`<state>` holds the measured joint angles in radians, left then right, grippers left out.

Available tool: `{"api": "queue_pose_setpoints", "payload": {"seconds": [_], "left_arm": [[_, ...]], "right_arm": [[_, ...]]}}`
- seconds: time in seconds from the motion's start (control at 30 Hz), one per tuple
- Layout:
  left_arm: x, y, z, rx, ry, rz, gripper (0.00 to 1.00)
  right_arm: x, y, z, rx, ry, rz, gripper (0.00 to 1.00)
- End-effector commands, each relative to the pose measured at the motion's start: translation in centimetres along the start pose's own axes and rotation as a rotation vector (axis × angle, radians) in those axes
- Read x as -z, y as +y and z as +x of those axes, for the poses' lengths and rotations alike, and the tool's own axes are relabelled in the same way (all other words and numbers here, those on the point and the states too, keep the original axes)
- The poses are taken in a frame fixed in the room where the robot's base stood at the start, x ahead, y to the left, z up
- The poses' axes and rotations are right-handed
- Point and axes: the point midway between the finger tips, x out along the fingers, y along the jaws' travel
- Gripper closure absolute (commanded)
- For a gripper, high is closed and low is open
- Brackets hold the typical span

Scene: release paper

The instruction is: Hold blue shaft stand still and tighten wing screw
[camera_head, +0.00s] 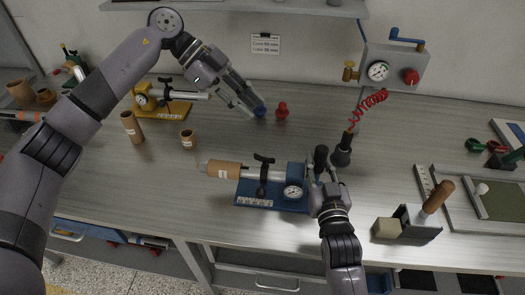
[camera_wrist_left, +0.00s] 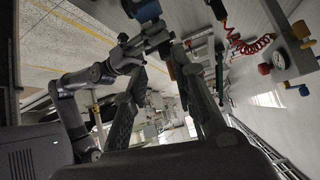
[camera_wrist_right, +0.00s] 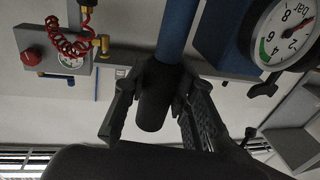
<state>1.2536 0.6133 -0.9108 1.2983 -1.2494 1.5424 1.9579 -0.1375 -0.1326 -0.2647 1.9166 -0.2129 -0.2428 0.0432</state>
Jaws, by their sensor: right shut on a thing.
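The blue shaft stand (camera_head: 244,190) sits on the bench, with a cardboard tube on its shaft at the left and a round gauge (camera_head: 293,191) at the right. A black wing screw (camera_head: 264,159) stands upright over its middle. My right gripper (camera_head: 322,181) is at the stand's right end, shut on a dark handle; in the right wrist view that dark handle (camera_wrist_right: 153,98) sits on a blue rod between the fingers, beside the gauge.
A yellow stand (camera_head: 176,108) and cardboard tubes (camera_head: 132,127) are at the back left. A red piece (camera_head: 282,110) stands behind the blue stand. A black nozzle (camera_head: 341,152) on a red coiled hose (camera_head: 370,104) is close to my right gripper. A wooden-handled block (camera_head: 412,220) is at right.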

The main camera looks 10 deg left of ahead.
Motion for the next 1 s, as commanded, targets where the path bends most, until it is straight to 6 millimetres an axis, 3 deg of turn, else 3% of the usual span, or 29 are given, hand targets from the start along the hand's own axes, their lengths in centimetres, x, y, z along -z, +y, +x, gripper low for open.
{"api": "queue_pose_setpoints", "payload": {"seconds": [0.1, 0.3, 0.47, 0.8, 1.0], "left_arm": [[-0.2, 1.1, 0.8, -0.060, -0.223, -0.042, 0.75], [-1.0, 1.8, 1.0, -0.073, -0.402, -0.095, 0.75], [-1.8, 2.1, 2.5, -0.077, -0.417, -0.102, 0.75], [-4.4, 2.6, 8.7, -0.075, -0.411, -0.102, 0.75], [-5.5, 2.8, 11.0, -0.073, -0.412, -0.101, 0.75]], "right_arm": [[-0.1, 0.1, 0.0, -0.001, -0.001, 0.001, 1.00], [-0.1, 0.1, 0.0, -0.001, -0.001, 0.001, 1.00], [-0.1, 0.1, 0.0, -0.001, -0.001, 0.001, 1.00], [-0.1, 0.1, 0.0, -0.001, -0.002, 0.001, 1.00], [-0.1, 0.1, 0.0, -0.001, -0.002, 0.001, 1.00]]}}
